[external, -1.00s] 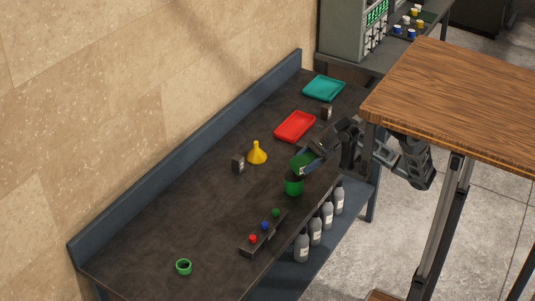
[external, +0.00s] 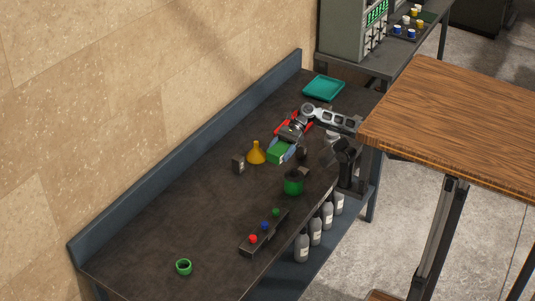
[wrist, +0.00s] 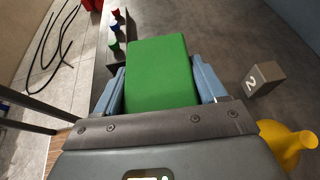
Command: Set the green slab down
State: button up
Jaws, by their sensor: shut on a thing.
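The green slab (external: 278,153) is a flat rectangular block held in my gripper (external: 286,150). In the wrist view the slab (wrist: 160,75) lies between the two blue fingers of my gripper (wrist: 162,85), which is shut on its sides. In the external view the slab is over the dark bench (external: 195,205), just right of the yellow funnel (external: 256,153) and up and left of the green cup (external: 293,185). I cannot tell whether its underside touches the bench.
A small block marked 2 (wrist: 265,78) stands beside the gripper, near the funnel. A teal tray (external: 323,88) is at the far end. A strip of coloured buttons (external: 265,232) and a green ring (external: 183,267) are nearer. The bench's near-left area is mostly clear.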

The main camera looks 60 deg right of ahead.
jog(key=shift+s+a+f+n+g+b, duration=0.1)
jog(key=shift+a+f+n+g+b, duration=0.15)
jog(key=shift+a+f, duration=0.25)
jog(key=shift+s+a+f+n+g+b, duration=0.15)
jog(key=shift+a+f+g, duration=0.1)
jog(key=shift+a, duration=0.3)
send_over(254, 196)
notch_tip(254, 196, down, 7)
jog(key=shift+w+d+r, duration=0.1)
jog(key=shift+f+b, duration=0.35)
jog(key=shift+f, duration=1.75)
jog(key=o, duration=1.3)
jog(key=shift+f, duration=0.1)
jog(key=v, duration=1.2)
jog(key=shift+w, duration=0.1)
